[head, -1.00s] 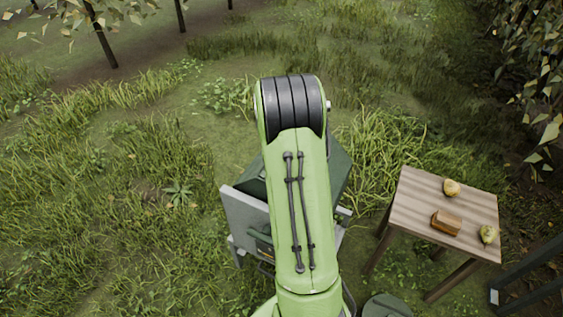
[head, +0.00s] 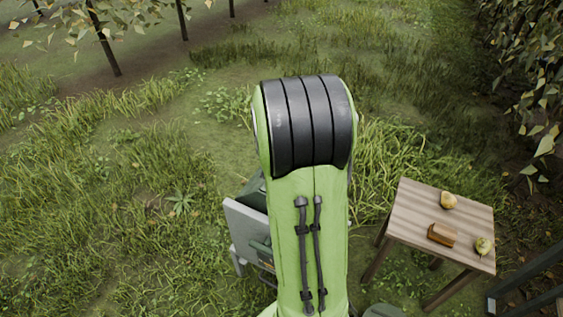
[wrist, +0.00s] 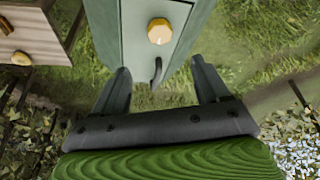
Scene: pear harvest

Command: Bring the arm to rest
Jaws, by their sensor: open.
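My green arm with its black ribbed elbow fills the middle of the head view and hides my gripper there. In the wrist view my gripper (wrist: 163,92) is open, its two dark fingers apart with nothing between them. Beyond the fingertips is grass and a grey-green box-like body with a yellow knob-like piece (wrist: 159,31) on it.
A wooden table (head: 415,215) stands at the right with two yellowish pears (head: 449,201) (head: 483,246) and a brown block (head: 442,234) on it. Dark rails (head: 530,285) lie at the lower right. Leafy branches hang at the right edge. Open grass (head: 110,200) lies to the left.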

